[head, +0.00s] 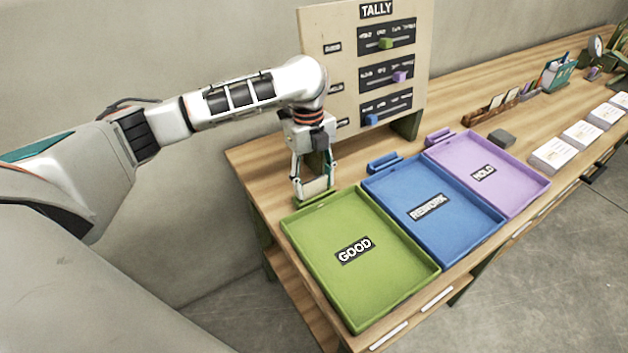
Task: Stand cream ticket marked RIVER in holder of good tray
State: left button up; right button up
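The good tray (352,292) is green, marked GOOD, and lies at the near left of the table. My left gripper (314,188) points down at the tray's back left edge, over its green holder (318,196). Its fingers stand apart, one at each side of the holder. Whether a ticket is between them I cannot tell; no RIVER marking is readable. Cream tickets (497,101) stand in a wooden rack farther along the table, their markings too small to read. My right gripper is not in view.
The blue REWORK tray (462,243) and purple HOLD tray (519,196) adjoin the good tray, each with a holder behind. The TALLY board (345,60) stands close behind my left gripper. A grey block (501,138) and card stacks (553,157) lie to the right.

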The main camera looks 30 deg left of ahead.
pick_arm(q)
jog(key=o, duration=0.4)
jog(key=r, duration=0.4)
jog(key=a+r, duration=0.1)
jog(key=r, duration=0.7)
jog(key=shift+w+a, duration=0.15)
jog(key=shift+w, duration=0.25)
